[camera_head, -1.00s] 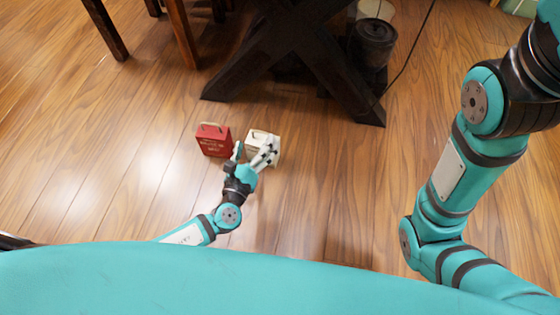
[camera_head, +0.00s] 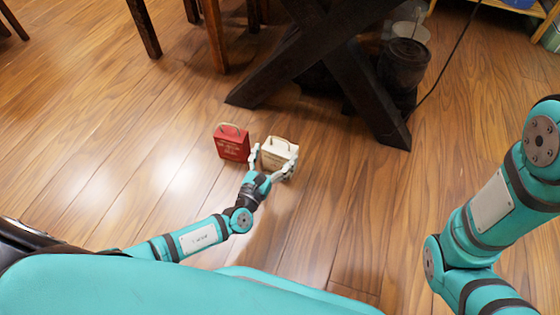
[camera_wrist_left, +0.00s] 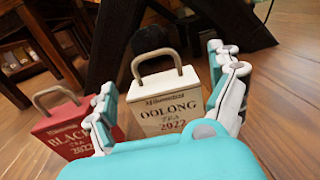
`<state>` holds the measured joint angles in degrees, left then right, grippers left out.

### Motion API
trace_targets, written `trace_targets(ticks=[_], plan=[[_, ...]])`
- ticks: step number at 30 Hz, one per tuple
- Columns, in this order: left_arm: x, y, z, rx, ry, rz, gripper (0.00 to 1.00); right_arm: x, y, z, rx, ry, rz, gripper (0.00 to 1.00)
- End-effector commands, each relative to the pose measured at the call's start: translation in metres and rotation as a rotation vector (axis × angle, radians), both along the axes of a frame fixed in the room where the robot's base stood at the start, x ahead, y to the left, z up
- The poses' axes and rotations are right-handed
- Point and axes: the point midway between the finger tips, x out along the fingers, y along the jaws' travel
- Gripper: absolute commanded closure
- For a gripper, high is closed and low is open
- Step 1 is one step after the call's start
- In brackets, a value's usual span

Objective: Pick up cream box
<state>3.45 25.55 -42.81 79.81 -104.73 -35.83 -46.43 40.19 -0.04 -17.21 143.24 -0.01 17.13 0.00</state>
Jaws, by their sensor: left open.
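The cream box (camera_head: 279,151) stands upright on the wooden floor in the head view, with a handle on top. In the left wrist view the cream box (camera_wrist_left: 167,104) reads "OOLONG TEA 2022". My left gripper (camera_head: 271,165) is open, with its two fingers at either side of the box's near end. In the left wrist view the left gripper's fingers (camera_wrist_left: 168,110) frame the box to left and right; I cannot tell whether they touch it. My right gripper is out of view; only my right arm shows at the right.
A red box (camera_head: 232,143) with a handle stands just left of the cream box; it also shows in the left wrist view (camera_wrist_left: 72,133). A dark crossed table leg (camera_head: 335,65) stands behind. A dark round container (camera_head: 403,66) is beyond it. Floor to the right is clear.

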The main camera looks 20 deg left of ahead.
Motion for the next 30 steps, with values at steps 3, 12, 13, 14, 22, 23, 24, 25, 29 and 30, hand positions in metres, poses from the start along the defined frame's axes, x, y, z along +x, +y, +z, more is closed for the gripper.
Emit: trace_targets(ticks=[3,12,13,14,22,23,24,25,29,30], plan=[[0.007,0.000,-0.002,0.001,-0.001,0.000,0.08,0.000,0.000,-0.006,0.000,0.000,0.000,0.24],[0.049,0.000,-0.004,-0.003,-0.002,0.000,0.08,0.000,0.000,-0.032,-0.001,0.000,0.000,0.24],[0.051,0.000,-0.004,-0.002,-0.001,0.000,0.08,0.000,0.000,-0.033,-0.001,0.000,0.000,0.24],[0.053,0.000,-0.003,-0.002,-0.001,0.000,0.08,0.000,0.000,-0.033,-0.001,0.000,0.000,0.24],[0.055,-0.001,-0.001,-0.001,0.000,-0.001,0.09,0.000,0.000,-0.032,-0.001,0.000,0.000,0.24],[0.055,-0.001,-0.001,-0.001,0.000,-0.001,0.13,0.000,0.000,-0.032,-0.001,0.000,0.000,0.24],[0.055,-0.001,-0.001,-0.001,0.000,-0.001,0.18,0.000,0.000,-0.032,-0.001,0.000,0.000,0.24],[0.055,-0.001,-0.001,-0.001,0.000,-0.001,0.22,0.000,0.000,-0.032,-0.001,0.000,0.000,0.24],[0.055,-0.001,-0.002,-0.001,0.000,-0.001,0.39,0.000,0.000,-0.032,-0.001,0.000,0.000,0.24],[0.055,-0.001,-0.002,-0.001,0.000,-0.001,0.44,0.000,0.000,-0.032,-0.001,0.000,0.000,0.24]])
